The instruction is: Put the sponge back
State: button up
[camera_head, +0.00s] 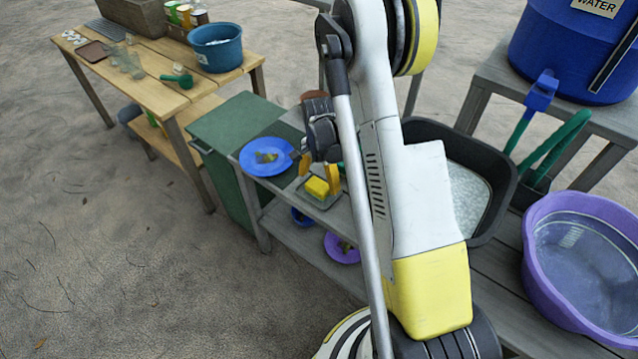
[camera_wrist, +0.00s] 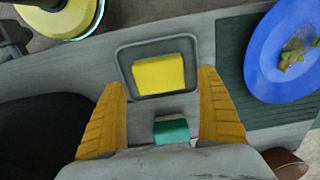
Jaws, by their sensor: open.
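The yellow sponge (camera_head: 317,187) lies on a small grey square tray (camera_head: 322,207) on the grey bench. In the wrist view the sponge (camera_wrist: 158,76) sits inside the raised rim of the tray (camera_wrist: 123,68). My gripper (camera_head: 319,173) is open, with its orange fingers pointing down near the tray. In the wrist view my gripper (camera_wrist: 162,82) has one finger on each side of the sponge, with gaps to it, and holds nothing. A teal block (camera_wrist: 171,130) shows between the fingers, nearer the palm. Whether the fingers are level with the sponge cannot be told.
A blue plate with scraps (camera_head: 265,157) lies left of the tray, on a green mat (camera_wrist: 231,62). A black basin (camera_head: 502,205) and a purple tub (camera_head: 545,280) stand to the right. A purple plate (camera_head: 340,248) lies on the lower shelf. A wooden table (camera_head: 165,62) is behind.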

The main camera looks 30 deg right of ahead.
notch_tip(320, 180, up, 10)
jog(key=p, duration=0.3)
notch_tip(320, 180, up, 10)
jog(key=r+n+t, duration=0.1)
jog(key=n+t, duration=0.1)
jog(key=n, duration=0.2)
send_over(319, 184)
jog(key=s+a, duration=0.2)
jog(key=a, duration=0.3)
jog(key=s+a+r+n+t, duration=0.2)
jog(key=s+a+r+n, duration=0.3)
jog(key=s, duration=0.3)
jog(key=s+a+r+n+t, duration=0.3)
jog(key=s+a+r+n, duration=0.2)
jog(key=s, duration=0.3)
jog(key=shift+a+r, duration=0.4)
jog(key=shift+r, duration=0.05)
